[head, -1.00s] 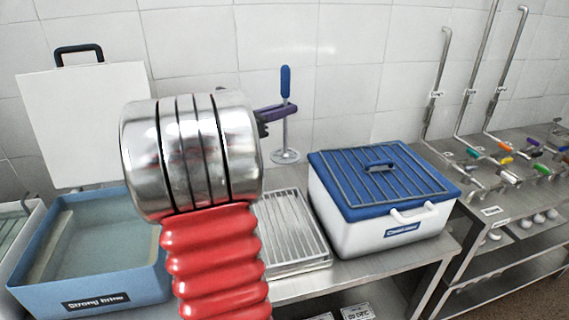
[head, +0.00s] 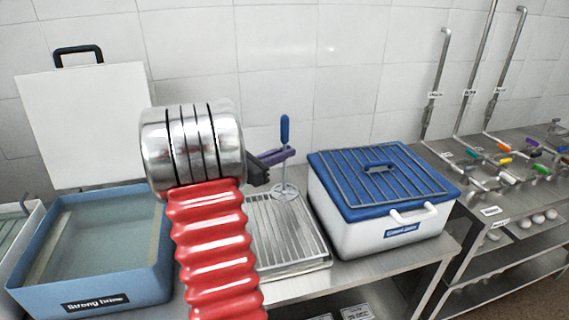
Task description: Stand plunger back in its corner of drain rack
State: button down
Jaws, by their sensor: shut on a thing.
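The plunger (head: 284,132) has a blue handle, a thin metal shaft and a pale perforated disc at its foot. It is upright, over the back right part of the drain rack (head: 290,245). My gripper (head: 288,153) is shut on its shaft just below the blue handle, reaching in from the left. The disc appears at the rack's back edge; I cannot tell whether it touches the rack. The rack is a metal tray with parallel bars and looks otherwise empty. My arm hides its left side.
A white box with a blue barred lid (head: 385,190) stands close to the rack's right. A blue brine tub (head: 95,285) is on the left, with a white board (head: 90,120) behind it. Pipes and coloured valves (head: 505,160) are at the far right.

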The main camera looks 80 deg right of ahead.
jog(key=shift+f, duration=1.85)
jog(key=c, duration=1.9)
grip_release()
jog(key=shift+f, duration=0.15)
jog(key=shift+o, duration=0.2)
jog(key=shift+f, duration=0.1)
jog(key=v, duration=1.3)
jog(key=shift+w+a, duration=0.3)
